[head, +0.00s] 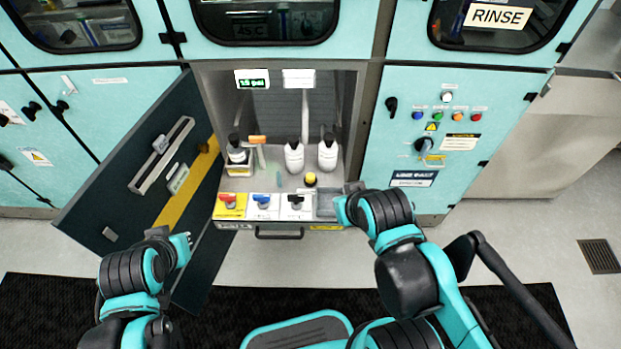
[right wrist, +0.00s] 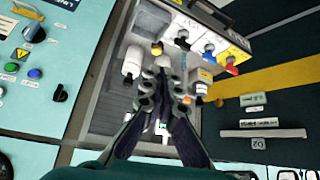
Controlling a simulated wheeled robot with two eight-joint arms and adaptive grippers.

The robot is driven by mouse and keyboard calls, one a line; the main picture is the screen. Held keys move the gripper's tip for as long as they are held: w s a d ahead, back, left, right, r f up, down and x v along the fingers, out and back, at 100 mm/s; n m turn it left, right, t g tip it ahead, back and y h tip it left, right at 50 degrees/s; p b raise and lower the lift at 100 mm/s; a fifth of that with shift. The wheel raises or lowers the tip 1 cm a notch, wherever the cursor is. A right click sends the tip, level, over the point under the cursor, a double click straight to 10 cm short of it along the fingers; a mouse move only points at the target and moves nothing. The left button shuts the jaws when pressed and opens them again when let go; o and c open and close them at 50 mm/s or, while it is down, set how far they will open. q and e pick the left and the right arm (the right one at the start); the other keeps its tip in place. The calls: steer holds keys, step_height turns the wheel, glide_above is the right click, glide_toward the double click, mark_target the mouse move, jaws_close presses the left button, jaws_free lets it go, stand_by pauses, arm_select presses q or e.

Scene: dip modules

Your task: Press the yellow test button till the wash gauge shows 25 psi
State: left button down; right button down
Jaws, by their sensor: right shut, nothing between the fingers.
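The yellow test button (head: 310,179) is on the grey deck inside the open bay, in front of the white bottles. It also shows in the right wrist view (right wrist: 157,47), just beyond my fingertips. The gauge display (head: 252,82) glows green at the upper left of the bay; its digits are too small to read surely. My right gripper (head: 347,204) is at the bay's front right corner, to the right of and nearer than the button, apart from it. Its fingers are shut and empty in the right wrist view (right wrist: 163,68). My left gripper (head: 184,243) is low, by the open dark door.
White bottles (head: 294,156) stand behind the button. A row of coloured valves (head: 264,202) lies along the front of the deck. The open dark door (head: 130,185) stands on the left. A panel with coloured buttons and a black knob (head: 424,146) is on the right.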

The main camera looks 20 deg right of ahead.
steer(key=n+t+y+p, duration=0.15)
steer(key=n+y, duration=0.25)
steer(key=n, duration=1)
glide_above(312, 178)
step_height(312, 178, down, 11)
steer(key=shift+w+g+p, duration=0.1)
steer(key=shift+g+p, duration=0.15)
steer(key=shift+p, duration=0.2)
steer(key=shift+f, duration=0.15)
step_height(312, 178, down, 9)
steer(key=b, duration=0.7)
steer(key=shift+r, duration=0.2)
